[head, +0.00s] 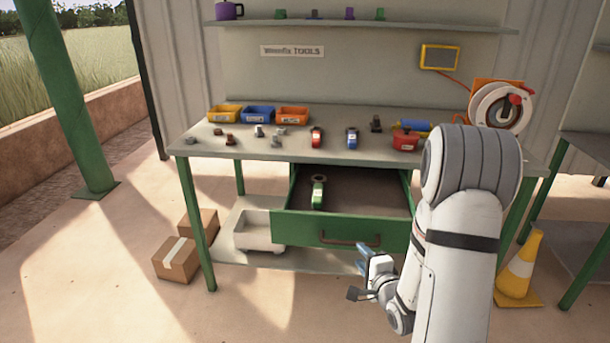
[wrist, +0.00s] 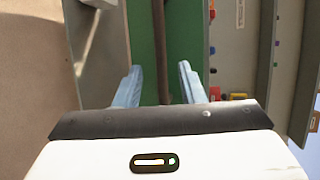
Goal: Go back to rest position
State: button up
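My gripper (head: 363,258) is in front of the workbench's open green drawer (head: 300,228). Its two pale blue fingers (wrist: 158,82) are apart with nothing gripped between them. In the wrist view the dark bar handle (wrist: 159,40) of the drawer runs lengthwise between and beyond the fingertips; I cannot tell how far it is from them. The handle (head: 350,241) also shows in the head view, just above and left of the gripper. A green tool (head: 318,192) lies inside the drawer at its left.
The workbench (head: 260,149) carries yellow, blue and orange bins (head: 258,114), several small parts, a red toolbox (head: 405,140) and a cable reel (head: 500,107). A white tray (head: 262,240) is on the lower shelf. Cardboard boxes (head: 177,259) stand left, a traffic cone (head: 520,272) right. The front-left floor is clear.

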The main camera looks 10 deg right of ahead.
jog(key=s+a+r+n+g+h+p, duration=0.1)
jog(key=s+r+n+g+h+p, duration=0.1)
jog(key=r+n+g+p, duration=0.3)
jog(key=s+a+r+n+g+h+p, duration=0.1)
jog(key=s+r+n+p, duration=0.2)
jog(key=r, duration=0.5)
jog(key=s+a+r+n+g+p, duration=0.1)
jog(key=s+a+r+n+g, duration=0.1)
jog(key=s, duration=0.4)
jog(key=s+a+r+n+g+p, duration=0.1)
jog(key=s+a+r+n+g, duration=0.1)
jog(key=s+a+r+n, duration=0.1)
jog(key=s+a+r+n+g+y+p, duration=0.1)
jog(key=s+a+r+n+g+p, duration=0.1)
jog(key=s+r, duration=0.4)
jog(key=s+n+g, duration=0.1)
jog(key=s+n, duration=0.1)
jog(key=s, duration=0.1)
jog(key=shift+s+a+r, duration=0.3)
